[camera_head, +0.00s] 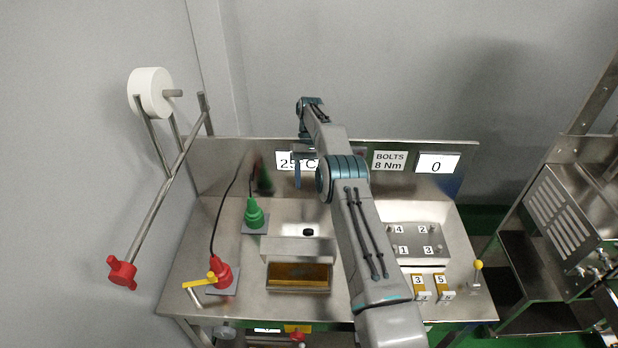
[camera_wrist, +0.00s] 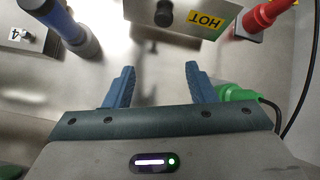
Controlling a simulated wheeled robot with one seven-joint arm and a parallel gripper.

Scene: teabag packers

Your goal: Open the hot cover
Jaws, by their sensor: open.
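The hot cover (camera_wrist: 190,8) is a grey metal lid at the top of the wrist view, with a black knob (camera_wrist: 165,14) and a yellow HOT label (camera_wrist: 207,20). In the head view the cover (camera_head: 290,246) sits left of my arm, and its black knob (camera_head: 308,232) shows on top. My gripper (camera_wrist: 160,68) is open and empty, its two blue fingers apart. The knob lies beyond the fingertips, roughly in line with the gap, and nothing touches it. In the head view my gripper (camera_head: 297,170) is above the back of the bench, partly hidden by my wrist.
A green tool (camera_head: 254,215) and a red tool (camera_head: 221,273) with cables stand left of the cover. A numbered bolt plate (camera_head: 415,240) is to the right. A blue-handled tool (camera_wrist: 68,25) shows in the wrist view.

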